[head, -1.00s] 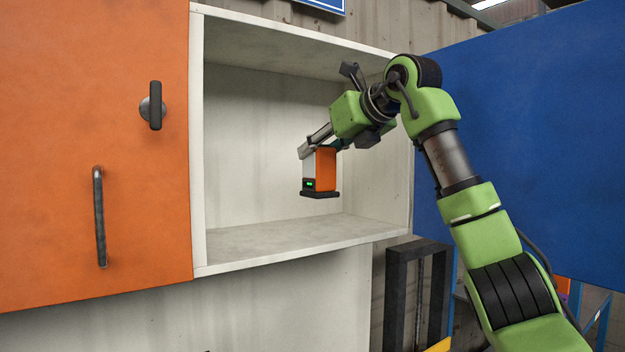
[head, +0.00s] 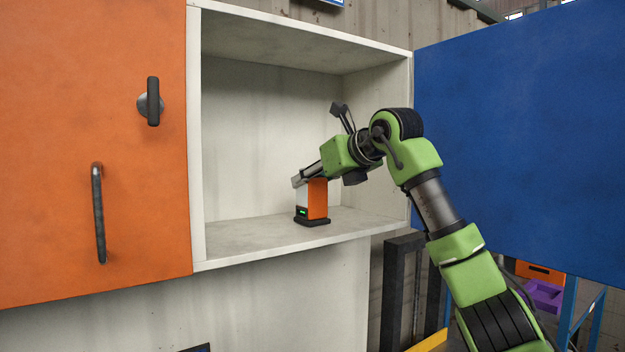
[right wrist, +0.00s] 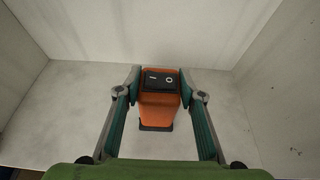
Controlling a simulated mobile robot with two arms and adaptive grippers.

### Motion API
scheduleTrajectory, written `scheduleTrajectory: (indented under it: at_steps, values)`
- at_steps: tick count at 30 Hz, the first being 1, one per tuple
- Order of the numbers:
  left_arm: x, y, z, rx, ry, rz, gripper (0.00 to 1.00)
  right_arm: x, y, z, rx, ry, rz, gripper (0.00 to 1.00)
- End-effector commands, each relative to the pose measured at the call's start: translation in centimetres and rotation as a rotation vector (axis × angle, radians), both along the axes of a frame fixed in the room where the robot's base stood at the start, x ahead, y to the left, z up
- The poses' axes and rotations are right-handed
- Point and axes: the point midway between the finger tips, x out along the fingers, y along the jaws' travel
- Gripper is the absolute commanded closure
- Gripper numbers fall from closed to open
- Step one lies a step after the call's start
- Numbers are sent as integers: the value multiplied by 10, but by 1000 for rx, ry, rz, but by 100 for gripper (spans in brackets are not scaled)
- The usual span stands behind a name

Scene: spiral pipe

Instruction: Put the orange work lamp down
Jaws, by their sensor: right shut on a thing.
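The orange work lamp (head: 317,199) is upright, with a black base and a small green display, at the open white cabinet's shelf (head: 260,236). Its base looks to be at or just above the shelf surface, near the front right; I cannot tell if it touches. My right gripper (head: 303,180) is shut on the lamp's upper part. My left gripper is not in view.
An orange door (head: 80,150) with a handle stands left of the opening, and a blue panel (head: 510,140) is on the right. The shelf is otherwise bare. A dark frame (head: 392,290) stands below right. Orange and purple bins (head: 543,294) show at lower right.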

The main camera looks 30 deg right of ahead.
Motion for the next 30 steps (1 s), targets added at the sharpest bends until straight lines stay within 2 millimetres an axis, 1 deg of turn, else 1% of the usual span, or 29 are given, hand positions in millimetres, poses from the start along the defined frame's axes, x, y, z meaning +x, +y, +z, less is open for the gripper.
scheduleTrajectory:
  at_steps: [2, 3, 4, 13, 16, 17, 20, 24, 30]
  values:
    - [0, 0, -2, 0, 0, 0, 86, 0, 0, -3, 0, -2, 0, 94]
    - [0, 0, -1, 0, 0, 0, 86, 0, 0, -3, 0, 1, 0, 54]
    - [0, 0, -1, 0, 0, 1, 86, 0, 0, -3, 0, 1, 0, 48]
    - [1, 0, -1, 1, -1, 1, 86, 0, 0, -2, 0, 1, 0, 48]
    - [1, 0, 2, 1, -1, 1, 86, 0, 0, 3, 0, 0, 1, 48]
    - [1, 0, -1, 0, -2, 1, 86, -2, 0, 2, 0, -1, 0, 48]
    - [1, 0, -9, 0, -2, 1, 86, -15, -3, 6, 0, -3, -1, 48]
    - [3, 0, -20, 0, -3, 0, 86, -42, -7, 17, -1, -5, -1, 48]
    - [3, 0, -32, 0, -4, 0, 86, -81, -12, 33, 0, -3, -2, 48]
